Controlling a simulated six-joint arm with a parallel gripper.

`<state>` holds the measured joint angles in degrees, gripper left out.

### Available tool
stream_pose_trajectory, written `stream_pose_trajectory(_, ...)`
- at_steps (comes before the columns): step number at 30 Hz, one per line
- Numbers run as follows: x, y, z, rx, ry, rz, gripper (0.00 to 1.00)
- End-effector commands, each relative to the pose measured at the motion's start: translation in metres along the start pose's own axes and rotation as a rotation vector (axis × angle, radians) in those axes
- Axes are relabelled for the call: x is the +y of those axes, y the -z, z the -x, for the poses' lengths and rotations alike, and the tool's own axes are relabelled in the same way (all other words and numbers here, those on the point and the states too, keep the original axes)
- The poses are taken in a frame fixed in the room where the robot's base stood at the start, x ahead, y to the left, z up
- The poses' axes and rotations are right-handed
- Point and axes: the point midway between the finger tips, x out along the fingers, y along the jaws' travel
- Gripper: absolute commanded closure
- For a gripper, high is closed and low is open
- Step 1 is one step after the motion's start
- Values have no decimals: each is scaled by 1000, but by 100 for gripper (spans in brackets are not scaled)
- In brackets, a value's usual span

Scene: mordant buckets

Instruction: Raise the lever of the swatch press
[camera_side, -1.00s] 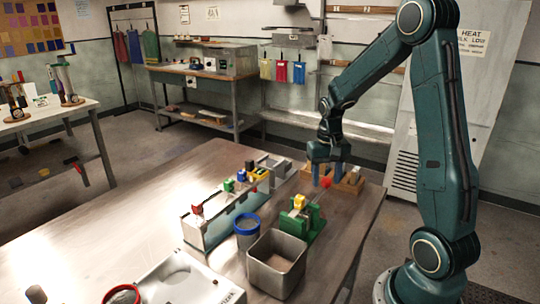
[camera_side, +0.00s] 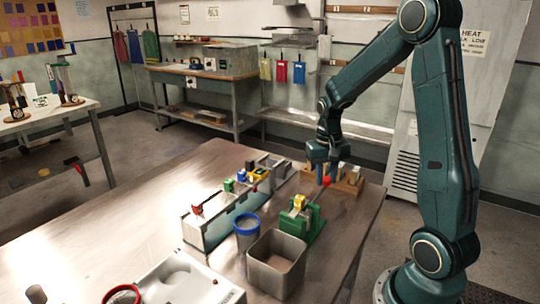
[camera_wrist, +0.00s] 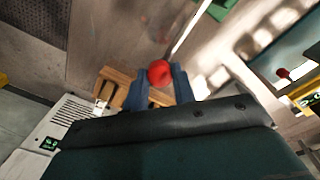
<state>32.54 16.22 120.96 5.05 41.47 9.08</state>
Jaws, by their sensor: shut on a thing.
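The swatch press (camera_side: 301,222) is a green device with a yellow block, near the right side of the metal table in the side view. Its lever is a thin rod with a red knob (camera_side: 327,181) at its end, pointing away from the press. My gripper (camera_side: 326,177) is at the knob from above. In the wrist view the red knob (camera_wrist: 160,73) sits between the two blue fingers of my gripper (camera_wrist: 160,82), which are shut on it. The rod runs from it toward the top of the picture. The fingers partly hide the knob in the side view.
A wooden block holder (camera_side: 350,178) stands just beyond the knob. A grey square bucket (camera_side: 276,262) and a blue-rimmed bucket (camera_side: 247,232) stand nearer the camera. A long rack (camera_side: 222,220) with colored levers is left of the press.

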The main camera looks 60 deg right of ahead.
Motion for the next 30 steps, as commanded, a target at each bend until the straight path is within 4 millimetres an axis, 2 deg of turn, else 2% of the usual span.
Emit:
stream_pose_trajectory(13, -10, -9, 24, 161, -157, 1, 100)
stream_pose_trajectory(22, -18, -18, 38, 156, -153, -1, 100)
stream_pose_trajectory(30, -24, -24, 44, 149, -152, 4, 100)
